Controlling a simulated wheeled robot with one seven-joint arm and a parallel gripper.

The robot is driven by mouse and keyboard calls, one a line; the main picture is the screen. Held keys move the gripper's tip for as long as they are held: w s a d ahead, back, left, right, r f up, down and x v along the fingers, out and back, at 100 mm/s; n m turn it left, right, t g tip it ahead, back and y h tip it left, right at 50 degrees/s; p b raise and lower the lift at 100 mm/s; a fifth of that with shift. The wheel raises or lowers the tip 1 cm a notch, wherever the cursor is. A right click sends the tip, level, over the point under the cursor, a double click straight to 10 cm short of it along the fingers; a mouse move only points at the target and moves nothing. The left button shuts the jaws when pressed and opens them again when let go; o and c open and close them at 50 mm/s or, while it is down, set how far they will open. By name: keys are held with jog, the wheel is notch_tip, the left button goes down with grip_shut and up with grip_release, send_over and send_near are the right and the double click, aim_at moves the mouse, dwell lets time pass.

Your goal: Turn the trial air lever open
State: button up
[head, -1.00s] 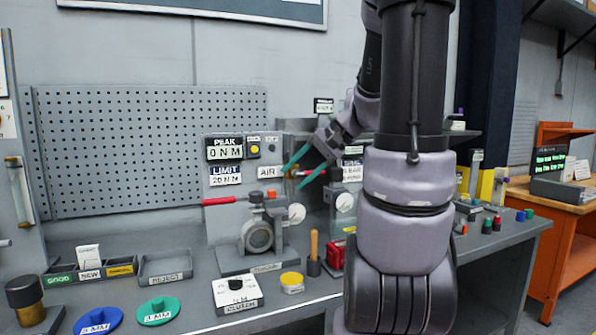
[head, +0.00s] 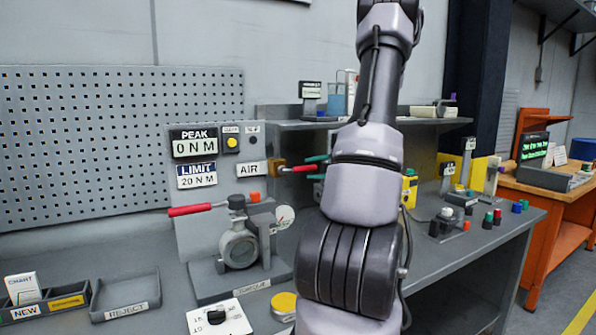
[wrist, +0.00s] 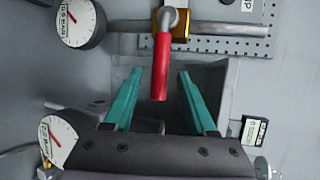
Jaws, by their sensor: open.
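The air lever has a red handle (head: 300,168) on a brass valve (head: 278,169), right of the AIR label (head: 252,167). In the wrist view the red handle (wrist: 161,67) hangs from the brass valve (wrist: 180,22) on a grey pipe, its free end toward my gripper. My gripper (wrist: 159,74) is open, its teal fingers one on each side of the handle's end, with gaps on both sides. In the head view the teal fingertips (head: 317,168) show just right of the handle; my arm hides the rest of the gripper.
Two dial gauges (wrist: 80,22) (wrist: 57,140) are at the left in the wrist view. A shelf (head: 285,124) is above the lever. The reject tray (head: 125,297) is empty.

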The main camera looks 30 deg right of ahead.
aim_at(299, 170)
jog(key=x, duration=0.6)
jog(key=shift+w+a, duration=0.1)
jog(key=shift+c, duration=0.4)
grip_shut()
dwell(0.9)
